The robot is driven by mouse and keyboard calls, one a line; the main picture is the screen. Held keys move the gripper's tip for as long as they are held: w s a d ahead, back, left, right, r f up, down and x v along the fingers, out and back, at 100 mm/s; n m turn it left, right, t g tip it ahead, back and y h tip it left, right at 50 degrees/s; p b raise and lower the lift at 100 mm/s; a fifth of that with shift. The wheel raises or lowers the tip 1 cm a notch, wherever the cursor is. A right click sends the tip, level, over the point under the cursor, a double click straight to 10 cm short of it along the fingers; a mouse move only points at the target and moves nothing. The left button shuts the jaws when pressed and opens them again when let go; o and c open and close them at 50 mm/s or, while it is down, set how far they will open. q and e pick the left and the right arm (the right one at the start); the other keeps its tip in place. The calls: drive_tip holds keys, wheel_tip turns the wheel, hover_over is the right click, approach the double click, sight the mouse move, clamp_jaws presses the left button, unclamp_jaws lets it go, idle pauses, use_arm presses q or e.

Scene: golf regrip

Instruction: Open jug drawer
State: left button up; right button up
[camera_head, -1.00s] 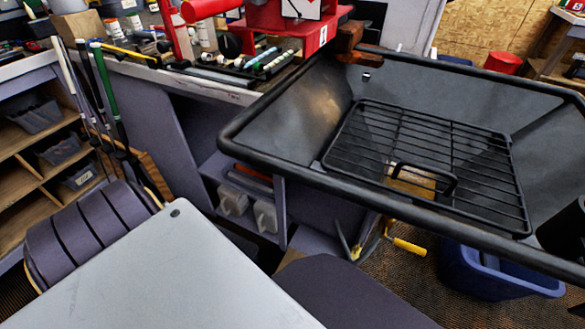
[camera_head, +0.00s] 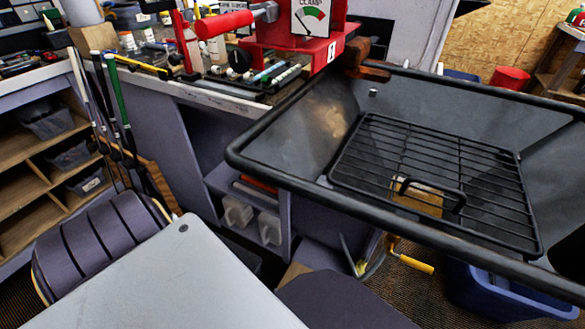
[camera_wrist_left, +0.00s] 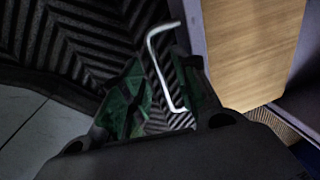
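In the left wrist view a thin pale metal handle (camera_wrist_left: 158,70), bent at both ends, shows between the fingers of my left gripper (camera_wrist_left: 160,68). The fingers are dark green and stand apart; I cannot tell whether they touch the handle. A light wooden panel (camera_wrist_left: 250,45) with a purple-grey edge lies to the right of the handle. Whether the handle belongs to the jug drawer is unclear. In the head view two pale grey jugs (camera_head: 238,211) sit in a low compartment (camera_head: 217,181) under the workbench. Neither gripper shows in the head view.
A black tray with a wire rack (camera_head: 430,180) juts out at the right, with a blue bin (camera_head: 490,290) below. Golf clubs (camera_head: 118,100) lean against wooden shelves (camera_head: 30,150) at the left. A ridged dark mat (camera_wrist_left: 80,45) covers floor in the wrist view.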

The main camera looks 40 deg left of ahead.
use_arm(q)
drive_tip(key=shift+s+r, duration=0.1)
wheel_tip(320, 180, up, 11)
drive_tip(key=s, duration=0.2)
drive_tip(key=shift+d+r, duration=0.15)
drive_tip(key=shift+d, duration=0.05)
idle(1.2)
idle(0.6)
